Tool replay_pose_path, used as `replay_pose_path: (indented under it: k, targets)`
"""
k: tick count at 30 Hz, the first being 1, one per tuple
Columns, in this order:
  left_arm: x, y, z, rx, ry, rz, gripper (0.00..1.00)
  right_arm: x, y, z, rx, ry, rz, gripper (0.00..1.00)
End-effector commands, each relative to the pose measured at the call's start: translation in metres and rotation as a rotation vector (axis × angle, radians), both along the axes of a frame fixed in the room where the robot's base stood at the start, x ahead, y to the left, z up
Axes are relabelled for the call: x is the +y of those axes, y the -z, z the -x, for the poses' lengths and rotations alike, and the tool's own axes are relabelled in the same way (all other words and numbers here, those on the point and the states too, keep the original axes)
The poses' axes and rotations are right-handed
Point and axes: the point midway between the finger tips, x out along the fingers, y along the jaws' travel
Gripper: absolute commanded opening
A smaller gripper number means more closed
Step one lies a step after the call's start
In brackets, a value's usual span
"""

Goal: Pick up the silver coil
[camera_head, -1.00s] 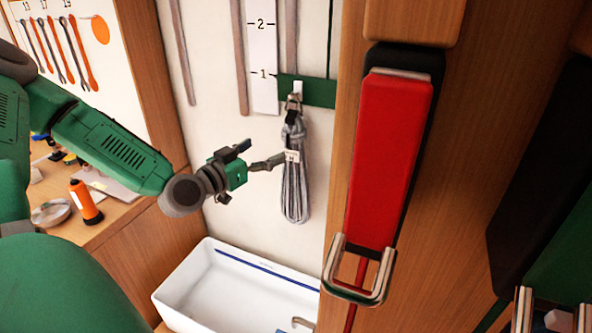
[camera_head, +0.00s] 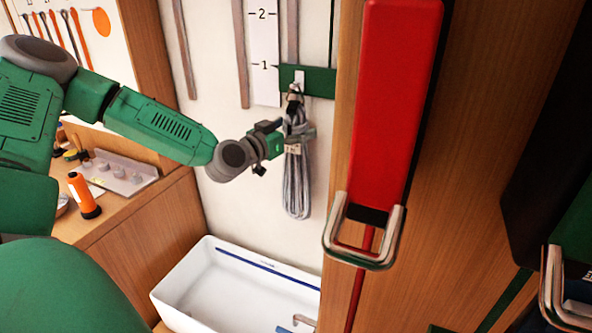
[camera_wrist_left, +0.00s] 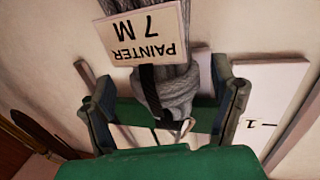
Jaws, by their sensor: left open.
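The silver coil (camera_head: 296,180) hangs from a hook on a green rail (camera_head: 318,82) on the white wall. In the left wrist view the coil (camera_wrist_left: 165,88) is grey rope with a dark strap and a tag (camera_wrist_left: 146,32) reading "PAINTER 7 M". My left gripper (camera_head: 298,137) is at the coil's upper part in the head view. In the left wrist view my left gripper (camera_wrist_left: 165,100) is open, with one finger on each side of the coil's wrapped top and a gap to each. My right gripper is not in view.
A white bin (camera_head: 235,290) stands below the coil. A red case (camera_head: 394,100) with a metal bracket (camera_head: 364,240) is on the wooden panel to the right. A bench with an orange flashlight (camera_head: 83,195) is at left.

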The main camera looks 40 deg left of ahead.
Motion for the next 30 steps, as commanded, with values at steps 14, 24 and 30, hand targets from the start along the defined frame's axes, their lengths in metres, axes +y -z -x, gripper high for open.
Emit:
replay_pose_path:
  k: [14, 24, 30]
  targets:
    - [0.0041, 0.0011, -0.0122, 0.000, 0.000, 0.005, 0.51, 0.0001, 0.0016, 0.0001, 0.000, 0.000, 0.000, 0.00]
    - [0.0009, -0.0023, -0.0128, -0.005, 0.001, 0.001, 0.02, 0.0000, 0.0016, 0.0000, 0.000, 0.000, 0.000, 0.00]
    - [0.0000, -0.0046, -0.0125, -0.005, 0.003, -0.001, 0.02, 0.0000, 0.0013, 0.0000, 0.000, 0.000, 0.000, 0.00]
